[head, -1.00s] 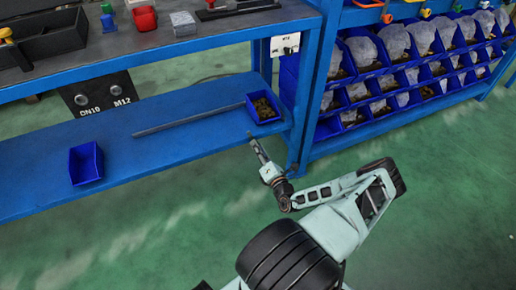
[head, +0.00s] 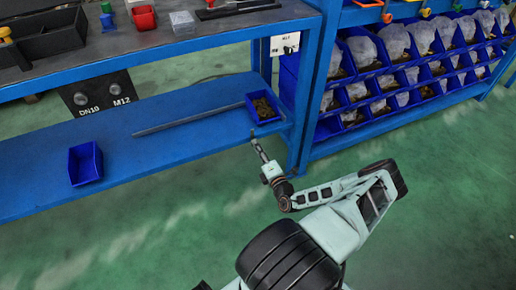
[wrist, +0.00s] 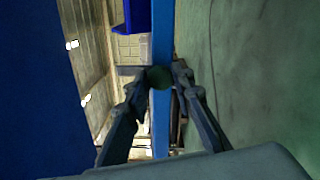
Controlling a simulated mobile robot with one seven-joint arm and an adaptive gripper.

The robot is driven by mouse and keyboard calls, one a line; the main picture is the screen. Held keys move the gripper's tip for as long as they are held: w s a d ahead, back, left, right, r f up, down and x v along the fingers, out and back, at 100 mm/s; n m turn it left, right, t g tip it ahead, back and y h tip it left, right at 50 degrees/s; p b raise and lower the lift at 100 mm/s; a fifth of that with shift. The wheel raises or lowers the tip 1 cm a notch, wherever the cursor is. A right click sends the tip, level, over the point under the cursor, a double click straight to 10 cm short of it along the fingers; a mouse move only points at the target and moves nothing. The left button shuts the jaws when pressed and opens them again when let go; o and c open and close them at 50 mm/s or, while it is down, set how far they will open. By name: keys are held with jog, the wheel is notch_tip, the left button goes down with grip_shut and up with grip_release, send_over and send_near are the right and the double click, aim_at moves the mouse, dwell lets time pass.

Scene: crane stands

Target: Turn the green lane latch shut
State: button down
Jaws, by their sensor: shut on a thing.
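My gripper (head: 254,138) is low at the front edge of the blue lower shelf, near its right end. In the wrist view my gripper (wrist: 158,82) has its two fingers closed on a dark green round piece (wrist: 159,77), seen in front of a blue beam. I cannot tell whether this piece is a latch. Several coloured handles show along the top of the blue bin rack at the upper right, among them a yellow-green one (head: 425,13), far from my gripper.
A blue bin with brownish parts (head: 263,106) stands just behind my gripper on the lower shelf (head: 150,160). An empty blue bin (head: 85,163) and a long grey rod (head: 190,118) are farther left. A blue post (head: 306,100) rises at right. The green floor is open in front.

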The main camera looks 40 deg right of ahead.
jog(key=c, duration=1.7)
grip_release()
jog(key=shift+o, duration=0.2)
jog(key=shift+r, duration=0.1)
notch_tip(320, 180, up, 10)
